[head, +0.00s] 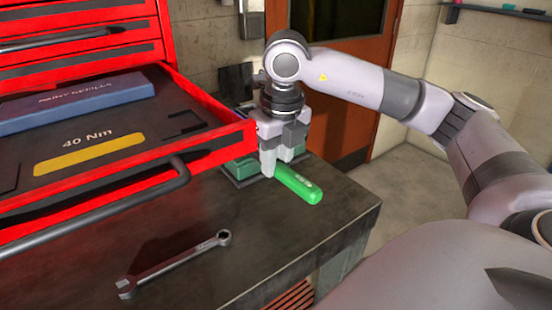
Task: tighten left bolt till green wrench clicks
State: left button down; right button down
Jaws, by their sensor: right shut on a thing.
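A green wrench handle (298,184) shows at the bench's right side, with small pale markings near its end. My right gripper (281,167) points down and is shut on the green wrench, just behind the visible handle. The rest of the wrench is hidden behind the gripper and the drawer corner. A dark green thing (243,168) sits under and beside the gripper, partly hidden by the drawer; I cannot tell what it is. No bolt can be made out. My left gripper is not in view.
A grey wrench (172,265) lies on the dark bench (240,235). The bench front is otherwise clear.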

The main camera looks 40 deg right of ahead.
jog(key=shift+r+p, duration=0.55)
jog(key=shift+r, duration=0.2)
dwell(0.6)
jog(key=shift+r+p, duration=0.7)
jog(key=shift+r, duration=0.25)
notch_tip(320, 180, up, 5)
jog(key=p, duration=0.4)
jog(key=shift+r, duration=0.1)
